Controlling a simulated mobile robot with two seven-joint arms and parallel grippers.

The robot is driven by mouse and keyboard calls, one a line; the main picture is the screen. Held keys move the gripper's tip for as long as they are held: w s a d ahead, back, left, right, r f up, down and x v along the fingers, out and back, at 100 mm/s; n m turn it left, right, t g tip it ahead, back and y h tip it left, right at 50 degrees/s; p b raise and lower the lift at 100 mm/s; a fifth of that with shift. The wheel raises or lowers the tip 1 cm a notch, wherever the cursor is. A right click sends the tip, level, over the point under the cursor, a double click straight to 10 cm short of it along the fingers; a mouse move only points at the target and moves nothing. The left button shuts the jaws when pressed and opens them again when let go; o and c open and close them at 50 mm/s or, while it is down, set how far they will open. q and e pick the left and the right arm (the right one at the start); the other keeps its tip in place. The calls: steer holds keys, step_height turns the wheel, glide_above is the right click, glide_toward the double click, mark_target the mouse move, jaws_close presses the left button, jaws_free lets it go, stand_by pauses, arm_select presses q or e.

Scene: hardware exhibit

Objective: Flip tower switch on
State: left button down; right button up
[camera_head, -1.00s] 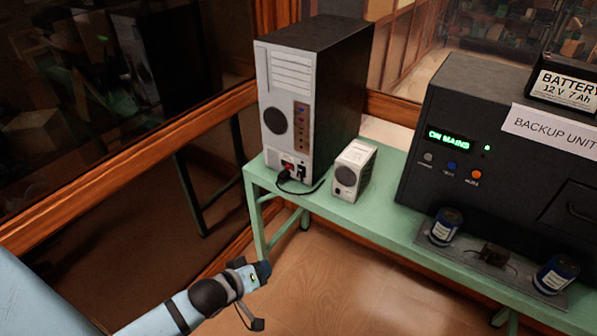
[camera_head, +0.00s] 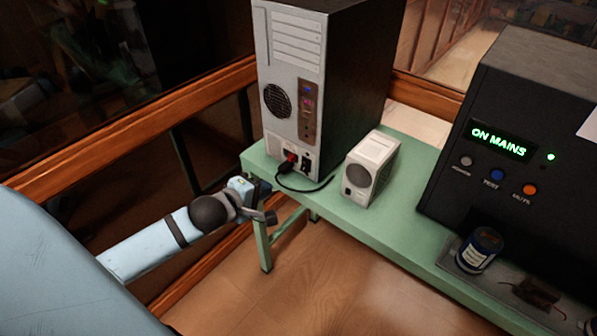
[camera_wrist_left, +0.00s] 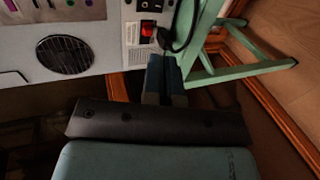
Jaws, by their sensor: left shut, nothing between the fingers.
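The computer tower (camera_head: 300,90) stands on the left end of the green bench, its grey back panel facing me. Low on that panel a red switch (camera_head: 291,157) shows beside a plugged-in black cable. In the left wrist view the red switch (camera_wrist_left: 148,29) lies just beyond the fingertips, with the cable plug beside it. My left gripper (camera_head: 265,187) is shut and empty, just left of and below the tower's lower back edge. It also shows in the left wrist view (camera_wrist_left: 164,65), apart from the switch as far as I can tell. My right gripper is out of view.
A small white box with a round grille (camera_head: 371,168) stands right of the tower. The black cable (camera_head: 305,188) loops on the green bench (camera_head: 410,205). A black backup unit (camera_head: 515,130) reading "ON MAINS" and a blue can (camera_head: 479,250) are farther right. A wooden rail (camera_head: 120,124) runs at left.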

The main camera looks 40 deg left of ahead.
mark_target(303, 170)
arm_select(q)
steer(key=x, duration=1.3)
steer(key=shift+b, duration=0.35)
steer(key=shift+w+d+f, duration=0.1)
steer(key=shift+w+f, duration=0.2)
steer(key=shift+w, duration=0.2)
